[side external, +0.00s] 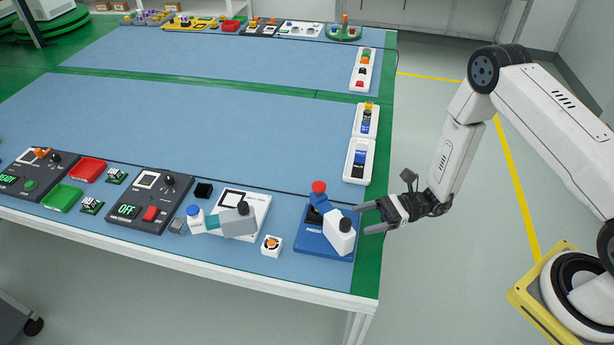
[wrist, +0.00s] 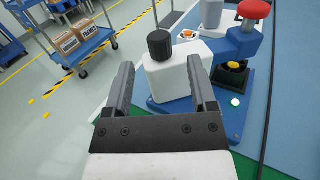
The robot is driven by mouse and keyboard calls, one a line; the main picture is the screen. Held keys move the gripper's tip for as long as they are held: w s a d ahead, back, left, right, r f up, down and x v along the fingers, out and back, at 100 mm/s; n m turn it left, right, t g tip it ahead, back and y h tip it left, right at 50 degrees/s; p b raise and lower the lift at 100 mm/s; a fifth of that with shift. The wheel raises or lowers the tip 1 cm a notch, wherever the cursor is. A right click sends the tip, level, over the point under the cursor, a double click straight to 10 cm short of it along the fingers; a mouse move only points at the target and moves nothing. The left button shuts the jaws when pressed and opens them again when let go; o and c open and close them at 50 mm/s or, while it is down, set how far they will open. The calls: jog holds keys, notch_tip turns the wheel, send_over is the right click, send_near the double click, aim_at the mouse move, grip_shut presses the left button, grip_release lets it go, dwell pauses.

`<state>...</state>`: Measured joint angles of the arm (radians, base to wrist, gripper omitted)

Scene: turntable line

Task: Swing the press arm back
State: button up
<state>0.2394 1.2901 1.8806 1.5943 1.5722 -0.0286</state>
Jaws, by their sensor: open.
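The press has a blue base (side external: 312,243) at the table's front right corner, a red knob (side external: 319,187) and a white press arm end (side external: 341,238) topped by a black cap. The white end points to the front right, off to one side of the base. My gripper (side external: 361,218) is open and empty, just right of the white end. In the wrist view, the white arm end (wrist: 175,78) with its black cap (wrist: 160,45) lies ahead and partly between my fingers (wrist: 161,68).
A small white block with an orange centre (side external: 271,245) and a white fixture with a grey arm (side external: 232,218) stand left of the press. White trays (side external: 359,160) line the right edge behind it. The floor right of the table is open around my arm.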

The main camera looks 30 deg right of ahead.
aim_at(340, 226)
jog(key=shift+x, duration=3.65)
jog(key=shift+c, duration=0.2)
grip_shut()
